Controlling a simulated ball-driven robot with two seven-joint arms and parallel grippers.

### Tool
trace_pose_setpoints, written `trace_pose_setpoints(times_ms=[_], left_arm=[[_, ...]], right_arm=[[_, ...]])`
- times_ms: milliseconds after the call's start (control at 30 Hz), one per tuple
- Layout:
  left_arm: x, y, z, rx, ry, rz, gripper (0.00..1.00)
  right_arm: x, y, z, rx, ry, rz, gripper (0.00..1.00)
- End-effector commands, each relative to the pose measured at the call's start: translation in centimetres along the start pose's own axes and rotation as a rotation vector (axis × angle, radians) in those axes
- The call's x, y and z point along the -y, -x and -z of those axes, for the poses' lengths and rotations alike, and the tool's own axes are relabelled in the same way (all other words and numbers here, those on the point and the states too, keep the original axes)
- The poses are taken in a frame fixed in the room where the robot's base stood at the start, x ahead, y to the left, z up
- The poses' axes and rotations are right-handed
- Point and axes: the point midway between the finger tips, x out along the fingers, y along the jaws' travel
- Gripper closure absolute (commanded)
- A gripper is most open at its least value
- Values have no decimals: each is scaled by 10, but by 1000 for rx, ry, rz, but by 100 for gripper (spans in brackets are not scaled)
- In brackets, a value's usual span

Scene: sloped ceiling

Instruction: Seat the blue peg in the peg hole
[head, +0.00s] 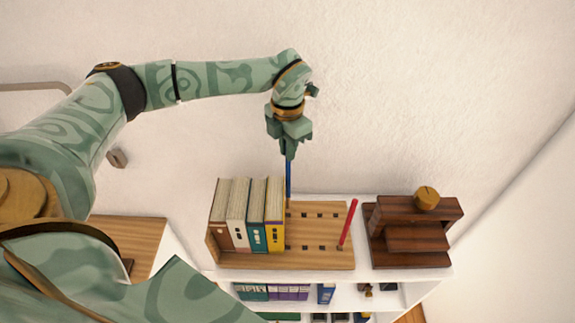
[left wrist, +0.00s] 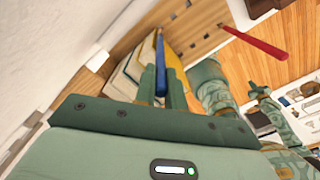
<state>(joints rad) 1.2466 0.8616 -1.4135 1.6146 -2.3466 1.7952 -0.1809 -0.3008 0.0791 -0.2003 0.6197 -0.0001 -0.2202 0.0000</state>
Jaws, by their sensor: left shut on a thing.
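My left gripper (head: 289,155) is shut on the blue peg (head: 288,180) and holds it upright, pointing down at the back of the wooden peg board (head: 325,258). The peg's lower end is beside the yellow book, near the back-left hole (head: 290,212); I cannot tell whether it is in the hole. In the left wrist view the blue peg (left wrist: 160,50) sticks out past the fingers (left wrist: 162,85). A red peg (head: 348,224) leans in the board's right side and also shows in the left wrist view (left wrist: 255,43). My right gripper is not clearly shown.
Several books (head: 247,215), the rightmost yellow (head: 275,215), stand left of the holes, close to the blue peg. A dark wooden stepped stand (head: 412,238) with a gold knob (head: 427,197) is at the right on the white shelf (head: 365,283). A wall rises behind.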

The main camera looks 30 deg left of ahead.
Motion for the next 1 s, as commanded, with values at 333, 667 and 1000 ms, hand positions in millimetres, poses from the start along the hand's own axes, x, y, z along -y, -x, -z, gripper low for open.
trace_pose_setpoints(times_ms=[333,667,1000], left_arm=[[0,-30,0,-1,-1,0,100],[0,-69,0,1,-1,-1,100],[0,-72,0,0,0,-1,78]], right_arm=[[-3,4,0,0,1,-3,100],[-3,8,1,-1,1,-3,100],[-2,6,1,-1,0,-2,100]])
